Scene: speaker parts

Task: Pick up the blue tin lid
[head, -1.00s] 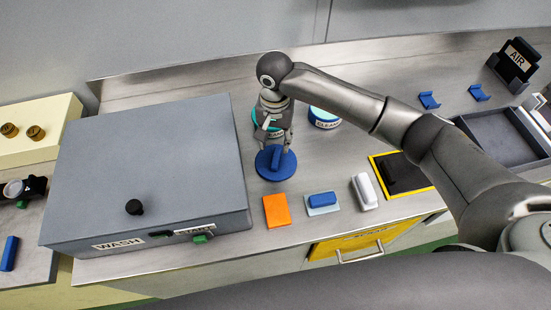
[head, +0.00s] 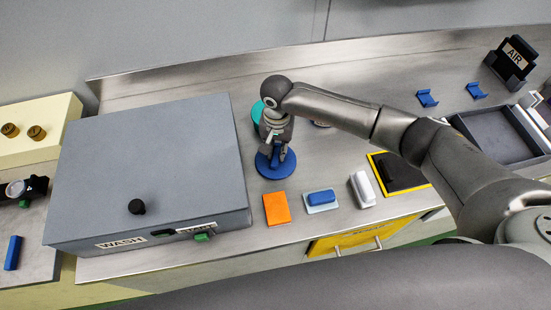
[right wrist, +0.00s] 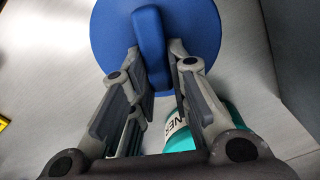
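The blue tin lid (head: 265,171) is a round blue disc with a raised bar handle, lying on the steel counter right of the grey wash box. It also shows in the right wrist view (right wrist: 110,40), with its handle between my fingers. My right gripper (head: 276,152) is above the lid, pointing down. In the right wrist view its two fingers (right wrist: 160,65) straddle the handle, close to its sides; they look open, and firm contact cannot be made out. The gripper hides part of the lid in the head view. My left gripper is not in view.
A teal tin (head: 257,112) stands just behind the gripper, and its label shows in the right wrist view. The wash box (head: 150,160) is close on the left. An orange pad (head: 277,208), a blue block on a pale pad (head: 321,199) and a white block (head: 362,189) lie in front.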

